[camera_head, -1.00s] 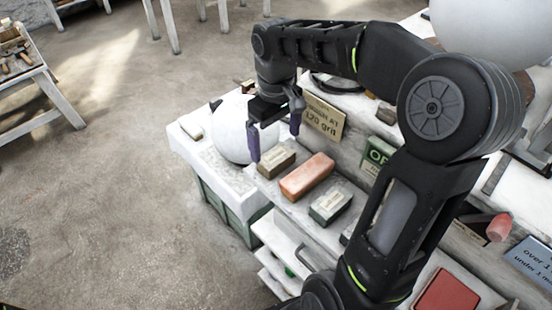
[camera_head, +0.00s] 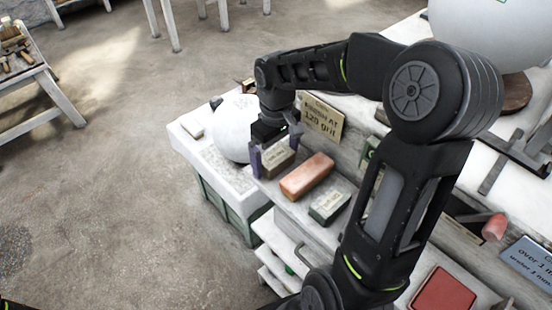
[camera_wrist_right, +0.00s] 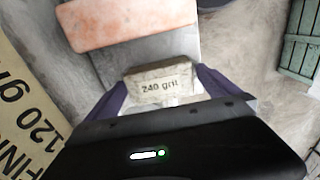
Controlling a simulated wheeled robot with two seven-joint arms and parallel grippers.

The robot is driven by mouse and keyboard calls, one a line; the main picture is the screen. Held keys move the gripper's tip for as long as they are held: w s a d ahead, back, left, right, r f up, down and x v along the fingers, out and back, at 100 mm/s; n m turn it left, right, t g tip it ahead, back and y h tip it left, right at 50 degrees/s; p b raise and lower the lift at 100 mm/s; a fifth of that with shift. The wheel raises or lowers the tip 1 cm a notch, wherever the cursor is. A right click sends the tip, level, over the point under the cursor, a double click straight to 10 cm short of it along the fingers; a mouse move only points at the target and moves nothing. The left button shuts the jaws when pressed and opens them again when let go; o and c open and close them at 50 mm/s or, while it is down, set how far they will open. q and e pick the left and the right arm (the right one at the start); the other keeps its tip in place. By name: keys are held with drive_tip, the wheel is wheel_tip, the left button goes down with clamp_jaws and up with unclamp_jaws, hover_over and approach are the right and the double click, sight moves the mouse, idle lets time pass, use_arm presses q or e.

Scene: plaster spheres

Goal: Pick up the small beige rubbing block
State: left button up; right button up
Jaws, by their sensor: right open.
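The small beige rubbing block (camera_head: 278,160) sits at the left end of a row of blocks on the white shelf. In the right wrist view it (camera_wrist_right: 160,83) shows a "240 grit" label. My right gripper (camera_head: 276,150) is open, with its purple fingers on either side of the block. In the right wrist view the fingers (camera_wrist_right: 163,84) flank the block's two ends; I cannot tell whether they touch it. Part of the block is hidden behind the gripper in the head view. My left gripper is not in view.
An orange-pink block (camera_head: 307,176) lies right beside the beige one, then a green-and-white block (camera_head: 329,206). A white plaster sphere (camera_head: 233,128) stands close on the left. A "120 grit" sign (camera_head: 321,118) stands behind. Open floor lies to the left.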

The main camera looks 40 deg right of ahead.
idle(0.4)
drive_tip(key=c, duration=1.8)
